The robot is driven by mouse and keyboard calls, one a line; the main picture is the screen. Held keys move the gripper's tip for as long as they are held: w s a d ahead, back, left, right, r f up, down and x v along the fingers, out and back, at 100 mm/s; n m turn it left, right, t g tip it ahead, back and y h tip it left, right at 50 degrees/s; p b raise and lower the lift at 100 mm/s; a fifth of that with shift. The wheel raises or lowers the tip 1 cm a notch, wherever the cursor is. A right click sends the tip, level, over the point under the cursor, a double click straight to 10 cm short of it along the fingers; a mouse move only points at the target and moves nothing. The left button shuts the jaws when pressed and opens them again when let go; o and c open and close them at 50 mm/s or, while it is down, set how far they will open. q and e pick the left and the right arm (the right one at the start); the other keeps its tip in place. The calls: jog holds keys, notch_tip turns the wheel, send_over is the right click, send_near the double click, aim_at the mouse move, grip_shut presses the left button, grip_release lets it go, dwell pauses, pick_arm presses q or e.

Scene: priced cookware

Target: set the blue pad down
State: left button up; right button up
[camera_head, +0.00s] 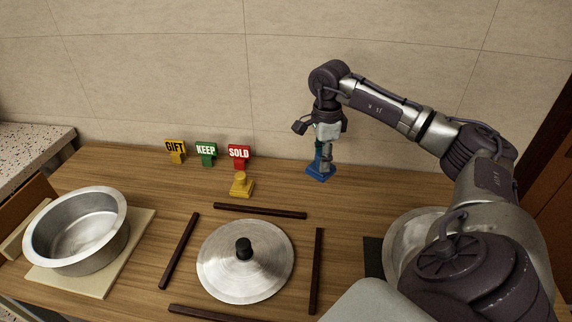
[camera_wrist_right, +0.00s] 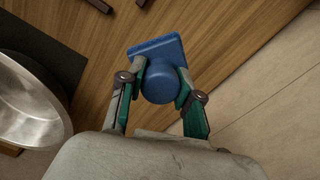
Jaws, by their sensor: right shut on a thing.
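The blue pad (camera_head: 321,170) has a square base and an upright round handle. It is at the back of the wooden table, right of the coloured signs. My right gripper (camera_head: 326,146) comes down from above and is shut on its handle. In the right wrist view the blue pad (camera_wrist_right: 160,80) sits between the two fingers of the right gripper (camera_wrist_right: 163,88), with its base beyond them. The base is at or very near the table top; I cannot tell if it touches. My left gripper is not in view.
GIFT (camera_head: 175,148), KEEP (camera_head: 206,152) and SOLD (camera_head: 239,155) signs stand at the back, with a yellow pad (camera_head: 241,185) in front. A lid (camera_head: 245,262) lies among dark bars. A steel pot (camera_head: 78,230) is at left; another pan (camera_head: 402,240) is partly hidden behind my arm.

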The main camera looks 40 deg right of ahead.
jog(key=d+m, duration=0.1)
jog(key=d, duration=0.1)
jog(key=shift+s+d+r+m, duration=0.1)
jog(key=shift+s+d+m, duration=0.05)
jog(key=shift+d+m, duration=0.25)
jog(key=shift+w+a+f, duration=0.2)
jog(key=shift+w, duration=0.05)
jog(key=w+a+f+b, duration=0.1)
jog(key=w+a+f, duration=0.3)
jog(key=w, duration=0.1)
jog(key=w+a+f+b, duration=0.1)
jog(key=w+a+f, duration=0.1)
jog(key=w+a, duration=0.1)
jog(key=shift+f+b, duration=0.2)
jog(key=shift+b, duration=0.1)
notch_tip(320, 180, down, 4)
jog(key=b, duration=0.3)
jog(key=shift+a+f+b, duration=0.1)
jog(key=shift+f+b, duration=0.1)
jog(key=shift+b, duration=0.15)
jog(key=shift+w+r, duration=0.1)
jog(key=shift+r, duration=0.1)
jog(key=shift+f, duration=0.15)
jog(key=o, duration=1.1)
